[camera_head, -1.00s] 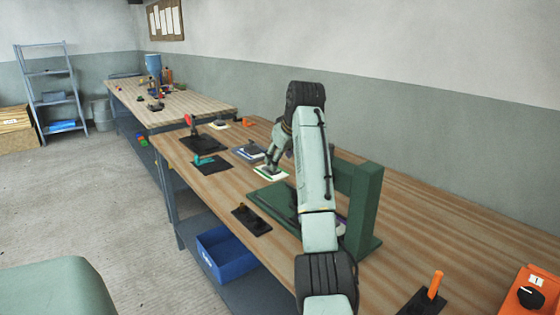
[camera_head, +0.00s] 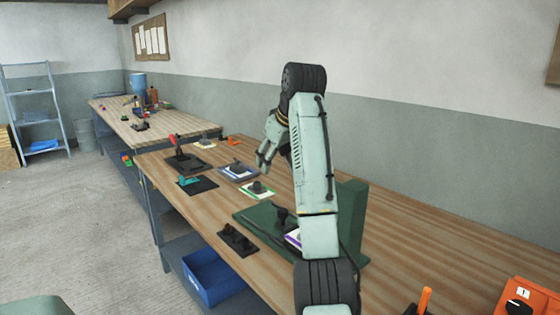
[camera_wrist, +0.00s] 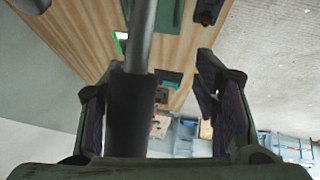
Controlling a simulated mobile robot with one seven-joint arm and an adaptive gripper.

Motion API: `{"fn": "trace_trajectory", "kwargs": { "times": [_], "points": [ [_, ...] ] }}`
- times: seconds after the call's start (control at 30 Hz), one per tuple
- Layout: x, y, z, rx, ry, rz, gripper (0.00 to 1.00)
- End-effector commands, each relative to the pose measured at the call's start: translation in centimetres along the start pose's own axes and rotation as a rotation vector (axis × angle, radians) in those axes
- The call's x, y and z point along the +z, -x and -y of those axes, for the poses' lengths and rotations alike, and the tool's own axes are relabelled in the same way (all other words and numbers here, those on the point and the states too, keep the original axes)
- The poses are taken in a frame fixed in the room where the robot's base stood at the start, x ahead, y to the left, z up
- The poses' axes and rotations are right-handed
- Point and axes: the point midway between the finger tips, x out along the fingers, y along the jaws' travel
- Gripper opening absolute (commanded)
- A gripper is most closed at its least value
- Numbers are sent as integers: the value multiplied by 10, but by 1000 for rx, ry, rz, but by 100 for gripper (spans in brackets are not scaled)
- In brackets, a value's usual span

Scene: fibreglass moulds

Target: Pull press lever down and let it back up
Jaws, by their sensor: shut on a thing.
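The green press stands on the near table, its upright (camera_head: 352,215) partly behind my arm and its base (camera_head: 250,218) showing to the left. A dark part (camera_head: 281,214) stands over the base, beside a white and purple piece (camera_head: 292,237). In the wrist view the press lever is a grey rod with a black grip (camera_wrist: 131,115). In the head view my gripper (camera_head: 264,158) is above the table; the lever cannot be made out there.
A green-edged card with a grey knob (camera_head: 258,189), a grey tray (camera_head: 238,172), a teal-handled tool (camera_head: 196,182) and a red-handled fixture (camera_head: 187,158) lie left of the press. A black block (camera_head: 238,240) is near the front edge. An orange control box (camera_head: 525,299) is at right.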

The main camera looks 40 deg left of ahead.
Motion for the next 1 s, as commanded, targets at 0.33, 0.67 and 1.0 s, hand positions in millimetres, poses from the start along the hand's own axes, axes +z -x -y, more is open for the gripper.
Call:
{"fn": "trace_trajectory", "kwargs": {
  "times": [0.33, 0.67, 1.0],
  "points": [
    [15, 16, 4, 12, 9, -7, 46],
    [34, 26, 9, 2, 6, 0, 46],
    [53, 40, 12, 3, 6, -2, 46]
  ]
}}
